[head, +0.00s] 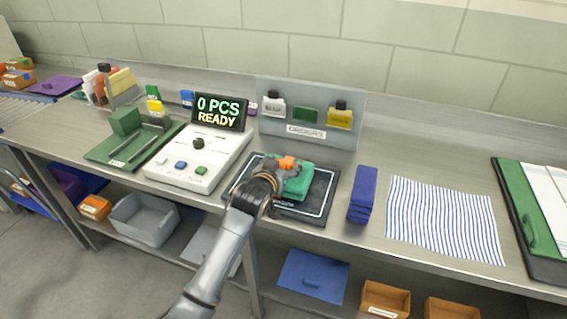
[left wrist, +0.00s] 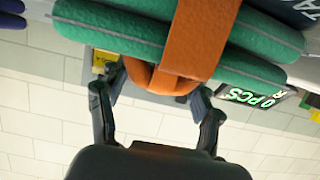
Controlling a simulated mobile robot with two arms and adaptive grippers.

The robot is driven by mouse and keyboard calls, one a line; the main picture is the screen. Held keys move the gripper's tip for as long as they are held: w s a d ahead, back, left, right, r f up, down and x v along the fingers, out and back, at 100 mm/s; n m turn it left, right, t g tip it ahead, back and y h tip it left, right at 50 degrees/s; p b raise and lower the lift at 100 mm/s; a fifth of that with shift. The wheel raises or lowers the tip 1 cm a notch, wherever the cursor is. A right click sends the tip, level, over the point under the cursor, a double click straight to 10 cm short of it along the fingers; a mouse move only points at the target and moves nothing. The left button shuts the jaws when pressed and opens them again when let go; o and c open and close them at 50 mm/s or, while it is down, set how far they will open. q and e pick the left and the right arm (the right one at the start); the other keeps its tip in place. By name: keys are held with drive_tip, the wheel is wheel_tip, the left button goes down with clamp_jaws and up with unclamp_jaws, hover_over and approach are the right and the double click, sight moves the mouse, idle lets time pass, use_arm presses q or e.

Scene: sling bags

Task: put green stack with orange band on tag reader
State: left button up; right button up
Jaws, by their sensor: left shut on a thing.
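The green stack with an orange band (head: 297,184) is over the black tag reader pad (head: 318,206), which has a white outline. I cannot tell whether the stack touches the pad. My left gripper (head: 274,183) is at its near left side, shut on the orange band. In the left wrist view the green stack (left wrist: 120,35) fills the top, and the orange band (left wrist: 195,40) passes down between the fingers of my left gripper (left wrist: 158,95). My right gripper is not in view.
Left of the pad is a white console (head: 190,165) with a display (head: 217,112) reading "0 PCS READY". A blue stack (head: 362,195) stands just right of the pad, and a striped cloth (head: 443,220) lies farther right. A grey panel (head: 350,102) stands behind.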

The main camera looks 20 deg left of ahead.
use_arm(q)
drive_tip(key=o, duration=1.5)
drive_tip(key=v, duration=1.2)
drive_tip(key=shift+b, duration=0.35)
